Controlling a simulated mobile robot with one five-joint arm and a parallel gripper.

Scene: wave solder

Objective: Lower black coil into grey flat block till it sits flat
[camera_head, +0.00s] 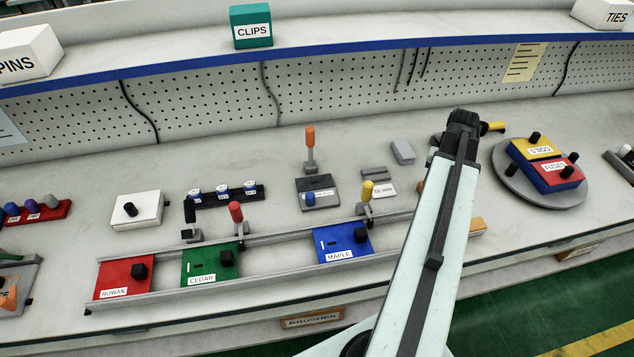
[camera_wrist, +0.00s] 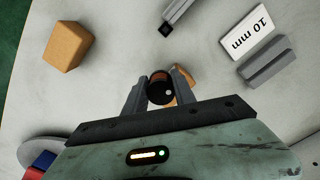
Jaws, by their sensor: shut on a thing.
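My gripper (camera_wrist: 160,92) is shut on the black coil (camera_wrist: 155,76), a dark cylinder with a copper-brown band, seen between the fingers in the wrist view. The coil is held above the bench; its lower end is hidden. In the head view my arm hides the gripper and coil. A grey grooved block (camera_wrist: 268,62) lies to the right of the gripper in the wrist view, apart from the coil; it also shows in the head view (camera_head: 374,173). A second grey flat block (camera_head: 403,151) lies farther back. I cannot tell which one the task names.
A white "10 mm" label (camera_wrist: 262,32) adjoins the grooved block. A tan object (camera_wrist: 184,84) shows partly behind the fingers. An orange block (camera_wrist: 68,45) stands to the left. The rail (camera_head: 290,234) holds coloured boards. A turntable (camera_head: 575,195) carries bins at right.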

